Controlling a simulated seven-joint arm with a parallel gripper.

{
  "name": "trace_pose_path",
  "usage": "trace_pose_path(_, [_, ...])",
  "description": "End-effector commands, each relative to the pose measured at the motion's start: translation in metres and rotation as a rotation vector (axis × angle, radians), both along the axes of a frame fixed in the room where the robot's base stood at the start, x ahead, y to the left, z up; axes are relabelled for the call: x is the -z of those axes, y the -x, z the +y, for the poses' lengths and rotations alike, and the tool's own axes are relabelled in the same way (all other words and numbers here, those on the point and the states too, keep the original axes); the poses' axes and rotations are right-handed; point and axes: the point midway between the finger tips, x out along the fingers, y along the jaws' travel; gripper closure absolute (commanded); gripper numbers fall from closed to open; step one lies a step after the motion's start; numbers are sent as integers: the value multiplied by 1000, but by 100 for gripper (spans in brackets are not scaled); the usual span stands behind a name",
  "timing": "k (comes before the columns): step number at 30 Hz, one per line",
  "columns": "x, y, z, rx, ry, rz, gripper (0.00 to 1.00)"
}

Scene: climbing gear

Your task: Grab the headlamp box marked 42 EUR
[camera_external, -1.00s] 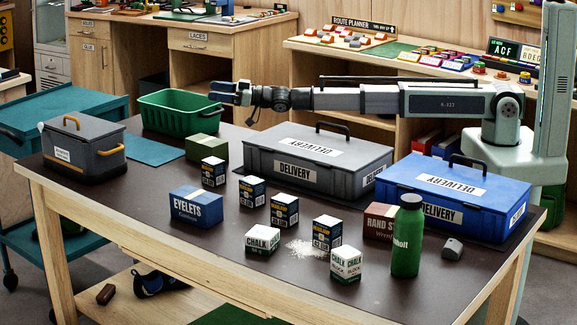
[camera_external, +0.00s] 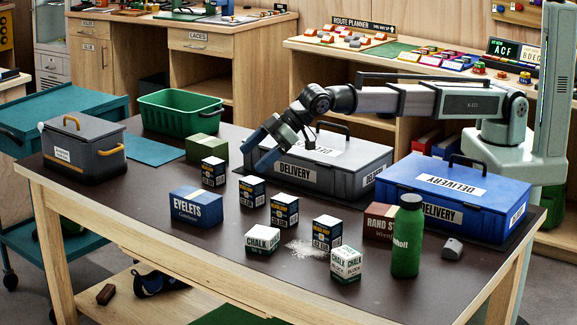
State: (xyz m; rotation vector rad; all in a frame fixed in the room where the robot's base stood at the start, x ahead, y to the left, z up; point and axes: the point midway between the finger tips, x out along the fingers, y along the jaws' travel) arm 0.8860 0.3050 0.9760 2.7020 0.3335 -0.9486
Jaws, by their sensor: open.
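My gripper (camera_external: 257,158) is open and empty, tilted downward in front of the grey delivery case (camera_external: 345,181). It is above and behind the second box, touching none of the row.
A white chalk box (camera_external: 262,239) and a second chalk box (camera_external: 345,264) stand near spilled powder (camera_external: 303,248). A green bottle (camera_external: 407,240), a blue EYELETS box (camera_external: 196,207) and a blue delivery case (camera_external: 450,198) are nearby. The front left tabletop is clear.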

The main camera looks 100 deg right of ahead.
Motion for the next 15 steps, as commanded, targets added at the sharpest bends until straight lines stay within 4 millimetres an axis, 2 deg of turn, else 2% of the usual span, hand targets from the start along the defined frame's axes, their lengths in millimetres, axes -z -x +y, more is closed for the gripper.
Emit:
trace_pose_path(1, [2,20,29,-39,4,62,8])
trace_pose_path(6, [10,91,102,-172,35,269,8])
trace_pose_path(9, [10,129,133,-245,55,366,8])
trace_pose_path(12, [11,157,154,-299,72,436,8])
trace_pose_path(15, [11,175,165,-335,84,479,8])
